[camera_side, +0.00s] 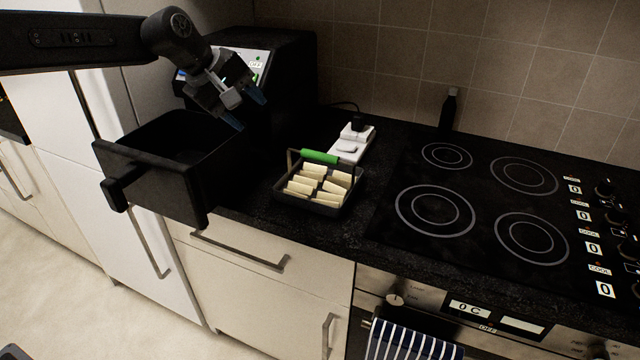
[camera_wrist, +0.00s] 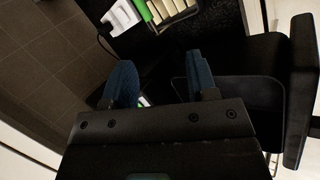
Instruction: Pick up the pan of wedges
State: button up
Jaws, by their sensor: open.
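The pan of wedges (camera_side: 281,193) is a small dark square pan with a green-topped handle (camera_side: 320,157). It sits on the black counter, right of the open fryer drawer, and holds several pale wedges (camera_side: 318,183). In the wrist view the wedges (camera_wrist: 172,12) and the green handle (camera_wrist: 144,12) show at the top edge; the rest of the pan is cut off. My gripper (camera_side: 250,110) is open and empty, raised above the back of the drawer, up and left of the pan. Its two blue fingers (camera_wrist: 160,78) are apart in the wrist view.
The black air fryer (camera_side: 285,75) stands at the back with its drawer (camera_side: 160,180) pulled out. A white socket block (camera_side: 352,143) lies behind the pan. The hob (camera_side: 470,200) to the right is bare; a dark bottle (camera_side: 448,110) stands behind it.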

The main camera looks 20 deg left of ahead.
aim_at(318, 154)
jog(key=w+d+f+n, duration=0.1)
jog(key=w+d+f, duration=0.1)
jog(key=w+f, duration=0.3)
jog(key=w+d+f+n, duration=0.1)
jog(key=w+d+f, duration=0.2)
jog(key=w+f, duration=0.1)
jog(key=w+d+f+n, duration=0.1)
jog(key=w+d+f, duration=0.1)
jog(key=w+f, duration=0.3)
jog(key=shift+w+d+f+n+h, duration=0.15)
jog(key=shift+f+n+h, duration=0.05)
jog(key=shift+f, duration=0.35)
jog(key=shift+w+d+f+n+h, duration=0.15)
jog(key=shift+f+n+h, duration=0.05)
jog(key=shift+f, duration=0.3)
jog(key=shift+c, duration=0.4)
grip_shut()
jog(key=shift+r, duration=0.1)
